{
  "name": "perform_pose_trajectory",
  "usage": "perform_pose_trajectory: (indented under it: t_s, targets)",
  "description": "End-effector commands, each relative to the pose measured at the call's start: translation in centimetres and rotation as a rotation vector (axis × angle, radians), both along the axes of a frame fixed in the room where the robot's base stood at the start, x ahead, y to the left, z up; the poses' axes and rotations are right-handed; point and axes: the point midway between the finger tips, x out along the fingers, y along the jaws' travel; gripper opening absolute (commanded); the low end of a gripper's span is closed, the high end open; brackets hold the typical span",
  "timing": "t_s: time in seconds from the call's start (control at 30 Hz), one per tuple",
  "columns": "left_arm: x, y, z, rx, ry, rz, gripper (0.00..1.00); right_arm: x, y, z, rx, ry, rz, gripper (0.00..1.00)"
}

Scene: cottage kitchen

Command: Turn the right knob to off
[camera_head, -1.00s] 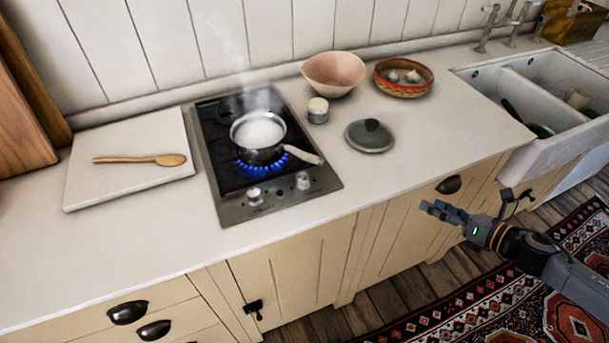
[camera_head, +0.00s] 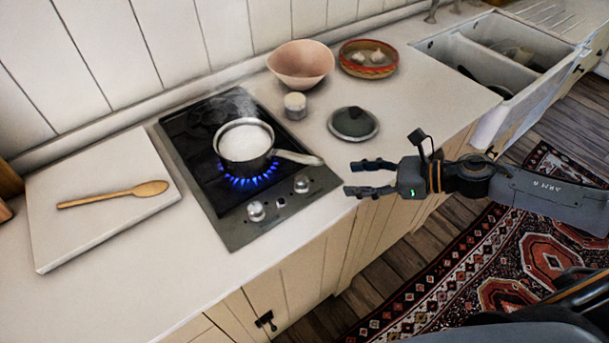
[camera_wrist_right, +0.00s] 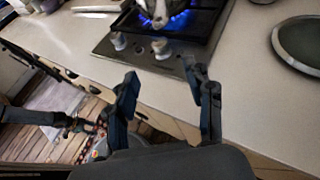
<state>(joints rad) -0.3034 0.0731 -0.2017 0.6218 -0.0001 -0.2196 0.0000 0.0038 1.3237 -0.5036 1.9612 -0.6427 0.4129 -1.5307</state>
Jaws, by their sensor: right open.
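The right knob (camera_head: 301,184) is a pale round knob on the front strip of the black and steel cooktop (camera_head: 232,232). It also shows in the right wrist view (camera_wrist_right: 160,47). The left knob (camera_head: 256,211) stands beside it. A blue flame burns under the saucepan (camera_head: 244,145), and steam rises. My right gripper (camera_head: 352,178) is open and empty by the counter's front edge, right of the right knob and apart from it. In the right wrist view its spread fingers (camera_wrist_right: 160,75) point toward the knobs. A dark shape at that view's left may be my left arm; its jaws are unclear.
The saucepan handle (camera_head: 299,158) sticks out to the right above the right knob. A grey lid (camera_head: 353,123), a small jar (camera_head: 295,106) and a pink bowl (camera_head: 300,65) stand right of the cooktop. A wooden spoon (camera_head: 110,194) lies on a board at left.

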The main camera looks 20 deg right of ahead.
Motion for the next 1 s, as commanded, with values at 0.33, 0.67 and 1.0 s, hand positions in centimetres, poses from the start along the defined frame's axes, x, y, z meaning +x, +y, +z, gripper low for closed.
perform_pose_trajectory:
  t_s: [0.33,0.67,1.0]
  targets:
    - [-0.3,0.5,3.0,0.007,0.007,-0.004,0.52,3.0,4.3,-1.2,0.006,-0.004,0.001,0.52]
    - [0.6,1.3,5.1,0.015,-0.006,0.0,0.52,5.8,8.5,-3.7,0.003,-0.002,0.0,0.52]
    - [0.5,0.2,5.3,0.003,-0.005,0.002,0.52,6.4,9.4,-4.5,0.001,-0.001,0.001,0.52]
